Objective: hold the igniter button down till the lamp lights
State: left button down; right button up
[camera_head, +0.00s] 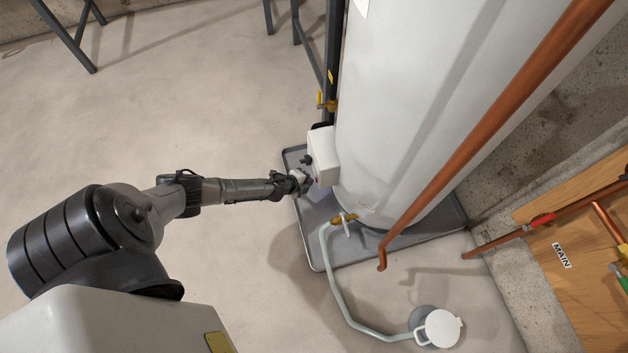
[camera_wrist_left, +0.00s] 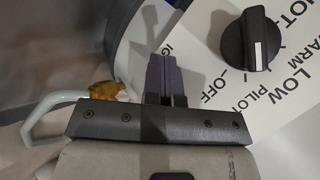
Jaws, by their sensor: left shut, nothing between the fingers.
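My left gripper (camera_head: 306,181) is at the small white control box (camera_head: 323,156) on the lower side of the white water heater (camera_head: 400,110). In the left wrist view the gripper (camera_wrist_left: 167,60) is shut, its fingertips at the left edge of the box's white face. The face carries a black knob (camera_wrist_left: 251,40) and the words HOT, WARM, LOW, PILOT and OFF. Letters starting "IG" show right beside the fingertips. The igniter button is hidden behind the fingers, and I cannot tell whether they touch it. I cannot make out the lamp. My right gripper is not in view.
The heater stands in a grey drain pan (camera_head: 318,258). A brass drain valve (camera_head: 344,219) with a pale hose (camera_head: 338,290) sits below the box, leading to a white-lidded floor drain (camera_head: 438,328). A copper pipe (camera_head: 480,130) slants in front. Open floor lies to the left.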

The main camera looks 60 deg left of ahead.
pick_arm(q)
jog(key=shift+s+a, duration=0.25)
jog(key=shift+s, duration=0.5)
jog(key=s, duration=0.1)
jog(key=s+a, duration=0.1)
jog(key=s, duration=0.2)
jog(key=shift+s+a, duration=0.3)
jog(key=shift+a, duration=0.05)
dwell(0.4)
